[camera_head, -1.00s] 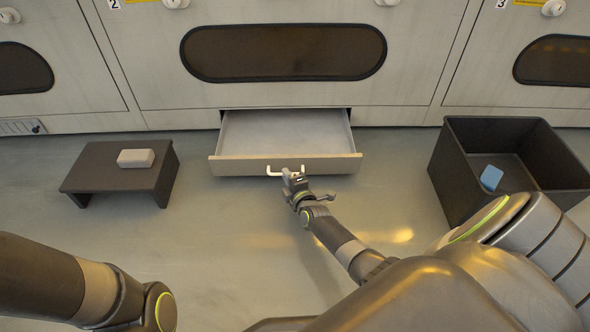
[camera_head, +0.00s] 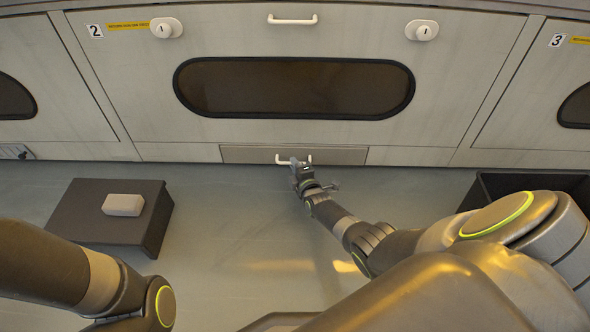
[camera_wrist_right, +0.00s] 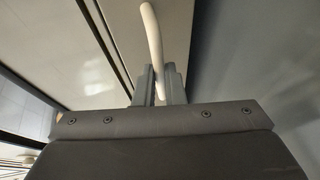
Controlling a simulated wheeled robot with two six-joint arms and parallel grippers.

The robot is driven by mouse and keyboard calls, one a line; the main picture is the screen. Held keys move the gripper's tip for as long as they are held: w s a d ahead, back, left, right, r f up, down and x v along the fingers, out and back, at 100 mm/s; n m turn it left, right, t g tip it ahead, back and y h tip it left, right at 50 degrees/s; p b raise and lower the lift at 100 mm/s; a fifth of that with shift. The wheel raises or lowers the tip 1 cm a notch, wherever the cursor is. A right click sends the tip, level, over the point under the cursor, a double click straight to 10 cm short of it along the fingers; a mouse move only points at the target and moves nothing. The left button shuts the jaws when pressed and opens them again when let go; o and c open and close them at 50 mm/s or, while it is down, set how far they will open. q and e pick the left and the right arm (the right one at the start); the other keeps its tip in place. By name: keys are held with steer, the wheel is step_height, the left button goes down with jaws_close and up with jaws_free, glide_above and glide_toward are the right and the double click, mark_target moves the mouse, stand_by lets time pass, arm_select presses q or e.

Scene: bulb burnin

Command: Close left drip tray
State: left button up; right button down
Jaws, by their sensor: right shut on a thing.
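The drip tray (camera_head: 345,155) sits low in the cabinet below the dark oval window, with its front about level with the cabinet face. Its white bar handle (camera_head: 283,158) is on the front. My right gripper (camera_head: 298,164) is at the handle in the head view. In the right wrist view my right gripper (camera_wrist_right: 160,84) is shut on the white handle (camera_wrist_right: 152,40), which passes between the two fingers. My left arm comes in at the lower left, and its gripper is out of the picture.
A dark low stand (camera_head: 90,215) with a pale block (camera_head: 123,205) on it is at the left. A dark bin (camera_head: 530,183) is at the right, partly hidden by my arm. The cabinet (camera_head: 200,130) spans the back. Floor between stand and bin is mostly clear.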

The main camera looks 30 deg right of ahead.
steer(key=shift+w+d, duration=0.15)
steer(key=shift+w+r, duration=0.1)
steer(key=shift+d, duration=0.1)
steer(key=c, duration=1.5)
jaws_free()
steer(key=shift+w, duration=0.1)
